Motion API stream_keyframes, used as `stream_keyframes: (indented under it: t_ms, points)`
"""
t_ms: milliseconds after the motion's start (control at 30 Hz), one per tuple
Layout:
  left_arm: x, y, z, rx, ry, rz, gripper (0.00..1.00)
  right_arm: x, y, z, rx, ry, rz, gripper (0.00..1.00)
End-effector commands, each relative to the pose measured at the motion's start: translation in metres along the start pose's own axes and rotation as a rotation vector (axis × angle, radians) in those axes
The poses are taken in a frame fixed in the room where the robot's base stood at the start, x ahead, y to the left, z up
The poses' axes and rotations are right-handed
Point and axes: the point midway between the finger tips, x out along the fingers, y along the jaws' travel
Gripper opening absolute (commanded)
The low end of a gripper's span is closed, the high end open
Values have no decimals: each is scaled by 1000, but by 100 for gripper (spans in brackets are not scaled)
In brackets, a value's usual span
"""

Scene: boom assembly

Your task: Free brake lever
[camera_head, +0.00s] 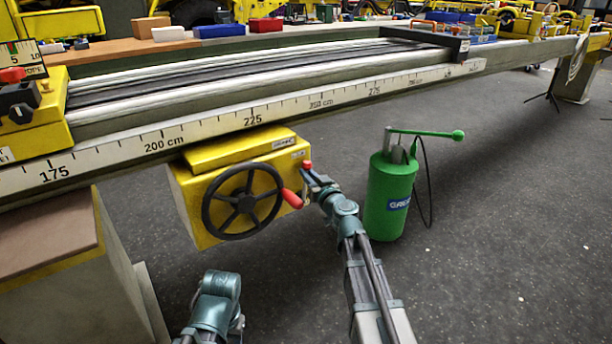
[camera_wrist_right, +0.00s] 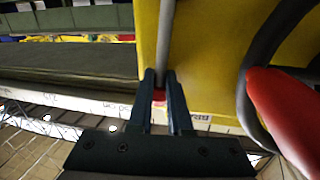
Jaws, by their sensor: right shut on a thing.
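The brake lever is on the right side of a yellow box (camera_head: 222,190) under the long boom, and its red knob (camera_head: 307,165) shows at the tip of my right gripper (camera_head: 313,176). In the right wrist view the grey lever rod (camera_wrist_right: 167,45) runs down beside the yellow box to a red end between the two fingers of my right gripper (camera_wrist_right: 161,78). The gripper is shut on the lever; the fingers partly hide the knob. My left arm shows at the bottom of the head view, but its gripper does not show.
A black handwheel (camera_head: 242,203) with a red handle (camera_head: 292,198) sits on the box face, close beside my right gripper. A green pump canister (camera_head: 388,195) with a long lever stands to the right. A scaled boom (camera_head: 250,118) spans above; open floor lies at right.

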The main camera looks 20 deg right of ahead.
Motion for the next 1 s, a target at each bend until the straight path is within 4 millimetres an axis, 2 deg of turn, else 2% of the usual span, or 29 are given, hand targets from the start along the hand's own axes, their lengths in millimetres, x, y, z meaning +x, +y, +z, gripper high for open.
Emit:
stream_keyframes:
  t_ms: [167,433,1000]
  points:
    - [-6,0,0,1,0,0,50,5,17,-2,139,-24,4,0]
    - [-6,-1,0,2,0,0,50,10,44,6,388,-73,5,0]
    - [13,1,-1,-2,0,0,50,18,85,36,861,-163,7,0]
